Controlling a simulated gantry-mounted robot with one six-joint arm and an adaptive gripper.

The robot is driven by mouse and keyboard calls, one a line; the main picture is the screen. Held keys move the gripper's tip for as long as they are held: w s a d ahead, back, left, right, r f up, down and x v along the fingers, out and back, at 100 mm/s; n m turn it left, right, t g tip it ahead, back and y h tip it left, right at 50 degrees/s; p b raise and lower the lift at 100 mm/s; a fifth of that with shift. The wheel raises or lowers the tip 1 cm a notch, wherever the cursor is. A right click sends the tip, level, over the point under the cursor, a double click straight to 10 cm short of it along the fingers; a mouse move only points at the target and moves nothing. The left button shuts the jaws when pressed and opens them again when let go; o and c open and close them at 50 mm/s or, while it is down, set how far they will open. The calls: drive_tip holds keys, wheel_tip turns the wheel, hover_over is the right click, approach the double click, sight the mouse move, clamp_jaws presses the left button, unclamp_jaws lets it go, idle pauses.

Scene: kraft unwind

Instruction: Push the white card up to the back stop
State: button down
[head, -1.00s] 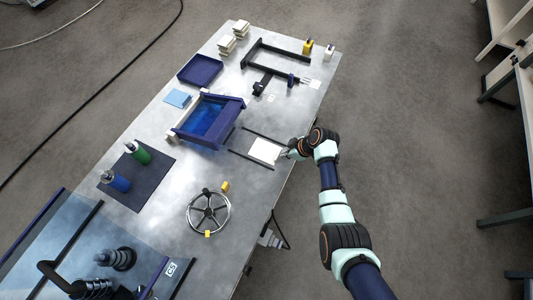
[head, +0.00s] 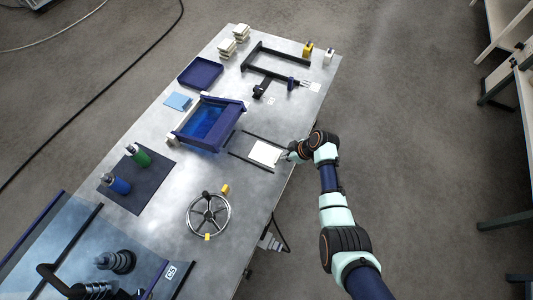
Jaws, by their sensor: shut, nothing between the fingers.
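The white card (head: 265,153) lies flat on the metal table between two dark parallel rails, the upper rail (head: 262,137) and the lower rail (head: 250,162). My gripper (head: 285,156) is at the card's right edge, low over the table. It is shut with nothing between its fingers. The fingertips are small here, and I cannot tell whether they touch the card. I cannot clearly make out the back stop; the blue-framed bin stands to the left of the rails' left ends.
A blue-framed bin (head: 238,103) stands left of the rails. A spoked handwheel (head: 209,214) with yellow blocks is below. A black frame (head: 276,66) lies above. Two bottles stand on a dark mat (head: 150,187). The table between card and handwheel is clear.

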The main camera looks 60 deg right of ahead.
drive_tip(key=shift+w, duration=0.2)
idle(0.4)
drive_tip(key=b, duration=0.5)
approach(254, 149)
drive_tip(key=shift+s+f, duration=0.15)
drive_tip(key=shift+f, duration=1.95)
drive_tip(key=shift+w+a+b, duration=0.1)
drive_tip(key=shift+w+b, duration=1.25)
drive_tip(key=shift+w, duration=0.1)
drive_tip(key=shift+w, duration=0.25)
drive_tip(key=shift+w+a+b, duration=0.2)
drive_tip(key=shift+w+b, duration=1.4)
drive_tip(key=shift+b, duration=0.15)
drive_tip(key=shift+w, duration=0.25)
drive_tip(key=shift+w+b, duration=0.3)
drive_tip(key=shift+b, duration=0.35)
drive_tip(key=shift+w+a+b, duration=0.1)
drive_tip(key=shift+w+b, duration=0.25)
drive_tip(key=shift+r, duration=0.1)
